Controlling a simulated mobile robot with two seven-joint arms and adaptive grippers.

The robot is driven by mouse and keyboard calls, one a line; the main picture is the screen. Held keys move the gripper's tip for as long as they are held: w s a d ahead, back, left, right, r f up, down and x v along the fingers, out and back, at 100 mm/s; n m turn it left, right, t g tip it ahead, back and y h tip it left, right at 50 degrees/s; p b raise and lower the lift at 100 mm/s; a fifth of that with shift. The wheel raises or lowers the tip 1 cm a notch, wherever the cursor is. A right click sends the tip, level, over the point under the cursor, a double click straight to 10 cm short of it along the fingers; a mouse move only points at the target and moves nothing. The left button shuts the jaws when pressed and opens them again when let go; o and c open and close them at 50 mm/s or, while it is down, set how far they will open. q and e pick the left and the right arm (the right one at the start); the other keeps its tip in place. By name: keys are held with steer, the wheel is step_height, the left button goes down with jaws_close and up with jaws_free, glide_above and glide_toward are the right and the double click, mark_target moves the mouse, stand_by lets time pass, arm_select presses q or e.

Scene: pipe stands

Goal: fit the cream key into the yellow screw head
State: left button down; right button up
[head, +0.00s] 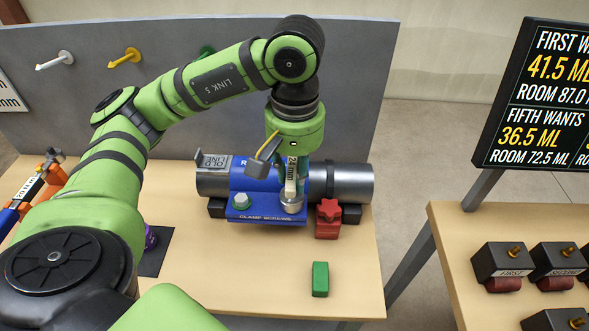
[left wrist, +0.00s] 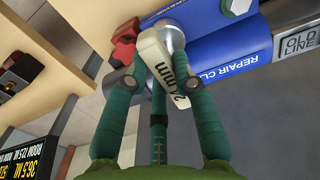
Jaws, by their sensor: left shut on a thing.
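My left gripper (head: 290,172) is shut on the cream key (head: 291,190), which is marked "24 mm". It holds the key pointing down at the front right of the blue repair clamp (head: 262,207). In the left wrist view the cream key (left wrist: 158,58) sits between the fingers of my left gripper (left wrist: 157,85). Its far end meets or overlaps a round silver screw head (left wrist: 168,32). I cannot tell whether it is seated. No yellow colour shows on that head. Another screw head (head: 241,201) shows at the clamp's left. My right gripper is not in view.
A grey pipe (head: 350,183) runs through the clamp. A red knobbed block (head: 328,218) stands close right of the key. A green block (head: 320,279) lies in front, with bare table around it. A grey panel (head: 365,90) stands behind.

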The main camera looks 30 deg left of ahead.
arm_select(q)
steer(key=shift+f, duration=0.1)
steer(key=c, duration=0.9)
jaws_free()
steer(key=shift+c, duration=0.2)
step_height(320, 180, up, 5)
steer(key=p, duration=0.4)
